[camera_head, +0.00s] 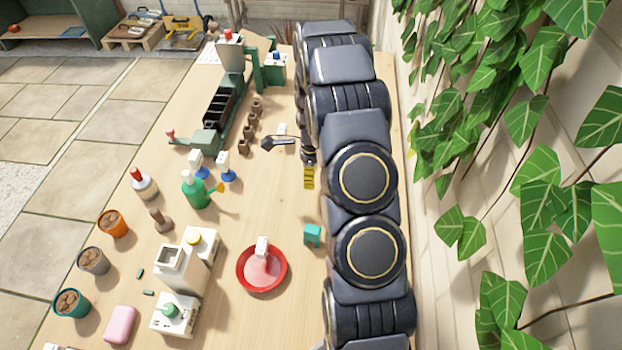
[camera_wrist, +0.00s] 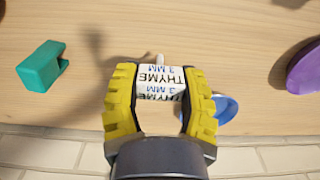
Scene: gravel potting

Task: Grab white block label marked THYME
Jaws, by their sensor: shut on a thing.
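A white block label (camera_wrist: 160,78) printed THYME and 3 MM sits between the yellow fingers of my gripper (camera_wrist: 157,84) in the wrist view. The fingers are closed against its two sides, with the lettering facing the wrist camera. In the head view my gripper (camera_head: 308,178) shows as a small yellow patch beside my arm, over the right part of the table. I cannot make out the held block there. The gripper's shadow falls apart from it to the left in the wrist view.
A teal block (camera_wrist: 40,66) lies left of my gripper in the wrist view. A blue dish (camera_wrist: 224,108) is partly hidden behind the right finger. A purple object (camera_wrist: 304,68) lies farther right. In the head view, a red bowl (camera_head: 243,274) and a green watering can (camera_head: 193,192) stand on the table.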

